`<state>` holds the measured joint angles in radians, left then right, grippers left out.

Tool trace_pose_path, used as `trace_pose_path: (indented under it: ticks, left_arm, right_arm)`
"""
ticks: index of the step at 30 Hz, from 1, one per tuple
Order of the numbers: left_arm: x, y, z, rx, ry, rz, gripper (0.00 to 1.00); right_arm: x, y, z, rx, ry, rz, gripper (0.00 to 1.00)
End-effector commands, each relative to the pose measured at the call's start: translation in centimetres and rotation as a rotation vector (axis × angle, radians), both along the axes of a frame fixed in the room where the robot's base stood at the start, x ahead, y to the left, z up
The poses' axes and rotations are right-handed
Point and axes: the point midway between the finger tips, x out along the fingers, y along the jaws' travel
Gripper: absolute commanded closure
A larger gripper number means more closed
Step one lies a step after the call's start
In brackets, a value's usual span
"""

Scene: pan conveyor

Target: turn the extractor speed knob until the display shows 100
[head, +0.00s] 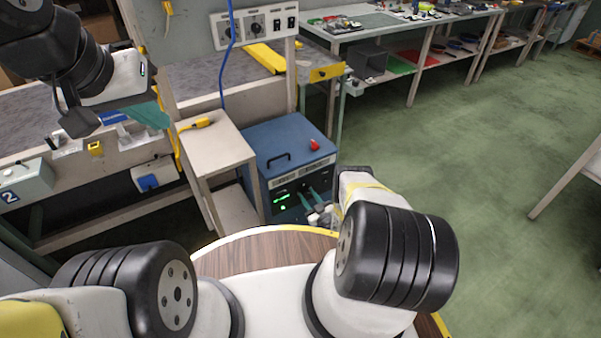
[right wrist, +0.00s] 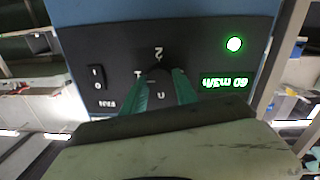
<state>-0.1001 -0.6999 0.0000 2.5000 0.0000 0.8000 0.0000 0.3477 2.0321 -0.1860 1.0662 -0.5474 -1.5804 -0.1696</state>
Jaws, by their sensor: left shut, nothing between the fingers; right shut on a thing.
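The extractor (head: 258,139) is a blue box with a dark front panel, a handle and a red button on top. Its speed knob (right wrist: 159,74) is dark and sits on the panel, seen upside down in the right wrist view. My right gripper (right wrist: 160,82) is shut on the knob, with one teal finger on each side; it also shows in the head view (head: 310,198). The green display (right wrist: 226,82) appears upside down and reads 60 m3/h. My left gripper (head: 158,116) is shut and empty at the upper left, away from the extractor.
A rocker switch (right wrist: 97,77) and a lit green lamp (right wrist: 234,44) flank the knob. A small beige table (head: 215,150) stands left of the extractor. A blue cable (head: 229,55) hangs behind. Green floor is free at the right.

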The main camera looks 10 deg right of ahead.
Motion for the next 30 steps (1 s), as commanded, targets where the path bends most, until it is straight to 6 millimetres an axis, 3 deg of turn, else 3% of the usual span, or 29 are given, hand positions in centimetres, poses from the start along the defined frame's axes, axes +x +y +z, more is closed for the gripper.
trace_pose_path:
  ticks: [11, 30]
  left_arm:
    - [0.00, 0.00, 0.00, 0.000, 0.000, 0.000, 1.00]
    - [0.00, 0.00, 0.00, 0.000, 0.000, 0.000, 1.00]
  right_arm:
    - [-0.02, -0.15, 0.04, 0.197, 0.071, -0.003, 1.00]
    - [0.02, -0.29, 0.08, 0.741, 0.268, -0.003, 1.00]
